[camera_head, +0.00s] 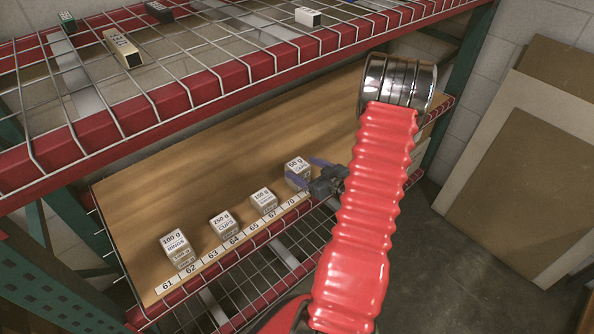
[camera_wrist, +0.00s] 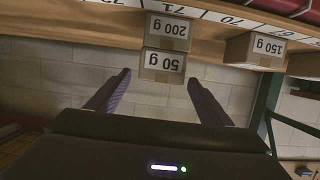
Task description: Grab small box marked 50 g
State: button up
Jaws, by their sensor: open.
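The small box marked 50 g (camera_head: 297,168) is at the right end of the row of boxes on the wooden shelf. In the wrist view, which is upside down, the 50 g box (camera_wrist: 163,66) is stacked on a box marked 200 g (camera_wrist: 168,32). My gripper (camera_head: 303,171) is open, and its purple fingers reach toward the 50 g box from the right. In the wrist view my gripper (camera_wrist: 158,78) has one finger to each side of the 50 g box, with visible gaps. I cannot tell whether the fingertips reach past its front face.
Boxes marked 150 g (camera_head: 263,201), 250 g (camera_head: 223,224) and 100 g (camera_head: 177,247) stand to the left along the numbered shelf edge (camera_head: 222,250). The 150 g box also shows in the wrist view (camera_wrist: 255,50). A wire shelf with a red beam (camera_head: 120,125) hangs above.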

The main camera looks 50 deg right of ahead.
aim_at(291, 162)
jog(key=shift+x, duration=1.15)
jog(key=shift+w, duration=0.1)
jog(key=shift+x, duration=2.5)
jog(key=shift+f, duration=0.15)
jog(key=shift+c, duration=0.3)
jog(key=c, duration=1.1)
jog(key=shift+o, duration=0.2)
notch_tip(291, 162, up, 10)
